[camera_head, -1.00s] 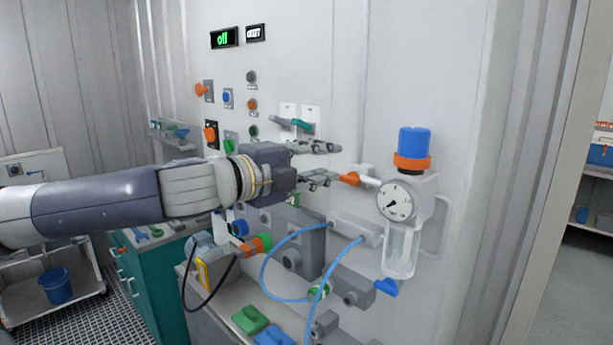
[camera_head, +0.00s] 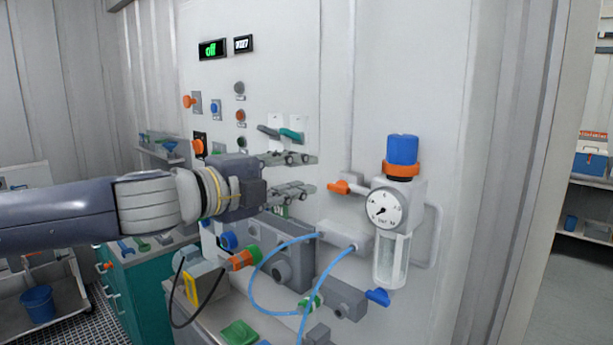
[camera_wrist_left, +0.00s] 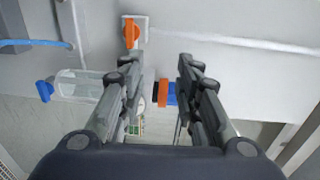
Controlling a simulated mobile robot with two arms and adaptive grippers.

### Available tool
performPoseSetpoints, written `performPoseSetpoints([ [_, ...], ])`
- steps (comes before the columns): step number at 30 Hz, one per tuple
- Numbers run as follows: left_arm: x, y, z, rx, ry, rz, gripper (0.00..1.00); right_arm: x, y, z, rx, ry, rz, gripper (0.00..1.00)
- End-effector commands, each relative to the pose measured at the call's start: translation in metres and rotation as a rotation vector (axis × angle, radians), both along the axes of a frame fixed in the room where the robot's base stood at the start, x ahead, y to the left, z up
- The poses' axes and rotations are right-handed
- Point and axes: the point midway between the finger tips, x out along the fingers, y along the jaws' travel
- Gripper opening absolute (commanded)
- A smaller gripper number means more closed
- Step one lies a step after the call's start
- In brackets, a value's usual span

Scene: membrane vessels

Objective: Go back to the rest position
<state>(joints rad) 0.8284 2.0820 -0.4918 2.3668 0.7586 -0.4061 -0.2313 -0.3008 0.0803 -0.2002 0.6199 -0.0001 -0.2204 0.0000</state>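My left arm comes in from the left in the head view. Its gripper (camera_head: 310,174) is open and empty, its two fingers apart in front of the white panel. The fingertips are left of the orange valve handle (camera_head: 338,187) and appear apart from it. The left wrist view also shows the open gripper (camera_wrist_left: 158,72), with the orange handle (camera_wrist_left: 131,35) beyond the fingers. The blue regulator knob (camera_wrist_left: 172,93) shows between and behind the fingers there. My right gripper is in neither view.
The pressure gauge (camera_head: 387,208) and regulator with its blue knob (camera_head: 402,150) are on the wall right of the gripper. Blue hoses (camera_head: 262,270) loop below it. Grey and teal levers (camera_head: 291,135) sit just above. A blue bucket (camera_head: 38,304) stands at lower left.

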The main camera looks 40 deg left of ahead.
Motion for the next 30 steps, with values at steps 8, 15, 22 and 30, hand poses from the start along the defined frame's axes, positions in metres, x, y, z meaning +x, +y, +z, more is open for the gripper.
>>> performPoseSetpoints([
  [8, 0.001, -0.001, -0.002, -0.003, 0.003, -0.002, 0.31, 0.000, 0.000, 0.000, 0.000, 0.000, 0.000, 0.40],
  [15, 0.028, -0.029, -0.064, -0.073, 0.101, -0.047, 0.31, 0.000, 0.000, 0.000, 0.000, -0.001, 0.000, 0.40],
  [22, 0.050, -0.073, -0.166, -0.228, 0.251, -0.066, 0.31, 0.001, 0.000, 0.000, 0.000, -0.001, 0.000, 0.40],
  [30, 0.039, -0.114, -0.278, -0.456, 0.421, 0.007, 0.31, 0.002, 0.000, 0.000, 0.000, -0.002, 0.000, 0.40],
])
